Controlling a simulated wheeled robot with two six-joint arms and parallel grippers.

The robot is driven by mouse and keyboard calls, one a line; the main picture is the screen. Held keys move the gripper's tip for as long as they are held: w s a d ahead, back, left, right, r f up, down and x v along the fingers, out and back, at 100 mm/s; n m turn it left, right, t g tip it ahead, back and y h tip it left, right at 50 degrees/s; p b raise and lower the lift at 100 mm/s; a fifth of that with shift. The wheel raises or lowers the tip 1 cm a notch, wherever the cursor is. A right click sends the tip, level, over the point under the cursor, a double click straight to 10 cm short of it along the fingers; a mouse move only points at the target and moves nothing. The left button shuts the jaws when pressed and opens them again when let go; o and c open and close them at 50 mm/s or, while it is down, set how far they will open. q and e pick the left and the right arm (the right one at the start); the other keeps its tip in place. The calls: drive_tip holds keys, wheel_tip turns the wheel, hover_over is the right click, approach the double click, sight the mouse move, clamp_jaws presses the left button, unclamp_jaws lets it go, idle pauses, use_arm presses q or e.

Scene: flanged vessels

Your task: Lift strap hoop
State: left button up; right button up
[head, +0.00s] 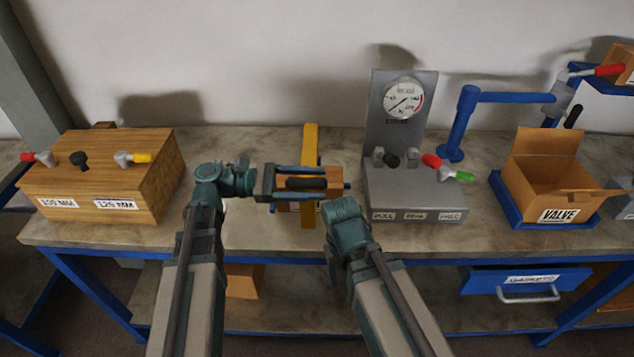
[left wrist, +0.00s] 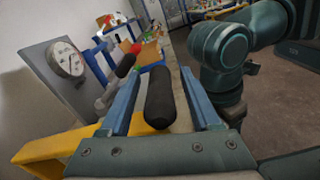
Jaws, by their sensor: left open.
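A yellow strap-like piece (head: 310,145) stands at the middle of the bench, partly hidden behind my left gripper. I take it for the strap hoop, but cannot see its full shape. In the left wrist view its yellow band (left wrist: 55,150) shows at the lower left. A dark rounded handle (left wrist: 160,98) lies between the blue fingers of my left gripper (left wrist: 155,95), with gaps on both sides. In the head view the left gripper (head: 306,181) is open over the yellow piece, beside a brown block (head: 334,178). My right gripper's fingers do not show.
A wooden box with valve handles (head: 110,175) stands at left. A grey gauge panel (head: 415,195) stands right of the gripper. A blue post (head: 463,115) and a cardboard box (head: 548,170) labelled VALVE are further right. Bare bench lies between the gripper and wooden box.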

use_arm(q)
drive_tip(key=shift+d, duration=0.55)
clamp_jaws()
idle(1.1)
